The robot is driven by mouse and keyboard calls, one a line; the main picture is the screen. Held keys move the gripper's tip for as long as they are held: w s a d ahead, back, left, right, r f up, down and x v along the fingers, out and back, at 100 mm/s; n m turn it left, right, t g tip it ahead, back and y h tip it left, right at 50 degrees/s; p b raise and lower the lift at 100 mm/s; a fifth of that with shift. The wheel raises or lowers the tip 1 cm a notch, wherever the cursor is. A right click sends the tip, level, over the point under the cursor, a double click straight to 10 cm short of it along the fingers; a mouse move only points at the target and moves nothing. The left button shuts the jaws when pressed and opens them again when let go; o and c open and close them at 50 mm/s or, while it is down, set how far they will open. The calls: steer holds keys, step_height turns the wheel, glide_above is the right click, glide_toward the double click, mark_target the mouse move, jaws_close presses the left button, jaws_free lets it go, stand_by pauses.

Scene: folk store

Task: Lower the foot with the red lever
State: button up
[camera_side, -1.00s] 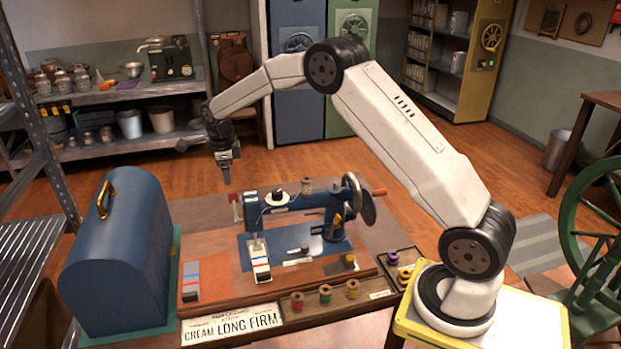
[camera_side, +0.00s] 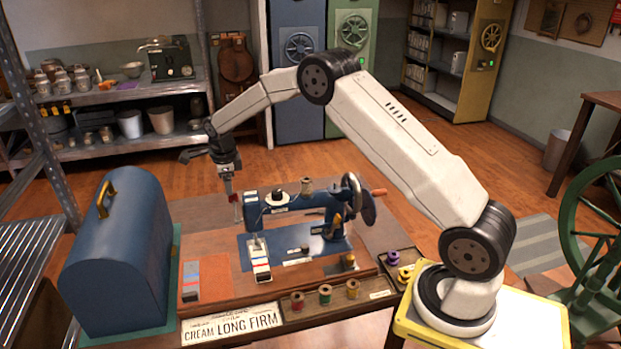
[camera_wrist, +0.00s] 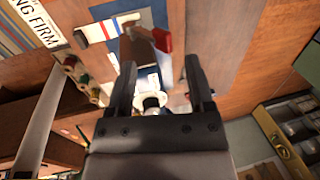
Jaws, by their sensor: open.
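The blue sewing machine (camera_side: 300,205) stands on a wooden base on the table. A small red lever (camera_side: 236,198) shows at the left end of its head, partly hidden by my gripper. My gripper (camera_side: 229,188) is just above the lever, pointing down. In the wrist view the red lever (camera_wrist: 163,41) lies ahead of my fingertips (camera_wrist: 161,70), between their lines. The fingers are open with nothing held. Whether either finger touches the lever is unclear. The presser foot cannot be made out.
A striped cloth strip (camera_side: 259,260) lies in front of the machine. A blue domed case (camera_side: 120,255) stands at the left. The handwheel (camera_side: 362,203) is at the machine's right end.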

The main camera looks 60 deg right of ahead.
mark_target(231, 198)
steer(key=shift+w+d+f, duration=0.15)
steer(key=shift+f, duration=0.9)
steer(key=shift+w+d+f, duration=0.15)
steer(key=shift+f, duration=0.9)
steer(key=shift+f, duration=0.4)
steer(key=shift+r, duration=0.1)
